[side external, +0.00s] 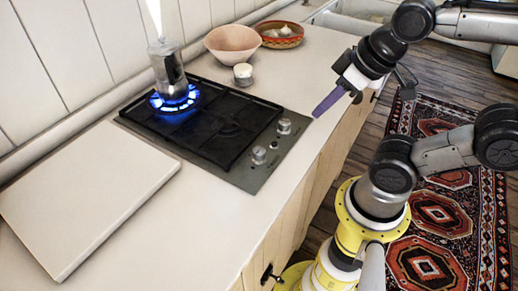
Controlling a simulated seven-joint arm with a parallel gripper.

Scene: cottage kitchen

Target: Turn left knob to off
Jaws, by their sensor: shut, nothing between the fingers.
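The black gas hob (205,124) is set in the counter, with knobs on its metal strip along the front edge. One silver knob (259,155) is at the lower left end of the strip. Another silver knob (284,126) is farther up to the right. The knob markings are too small to read. A blue flame (174,98) burns on the rear burner under a metal moka pot (167,66). My gripper (318,113), with purple fingers, is shut and empty. It appears above the counter's front edge, right of the knobs and apart from them.
A white board (85,190) lies left of the hob.

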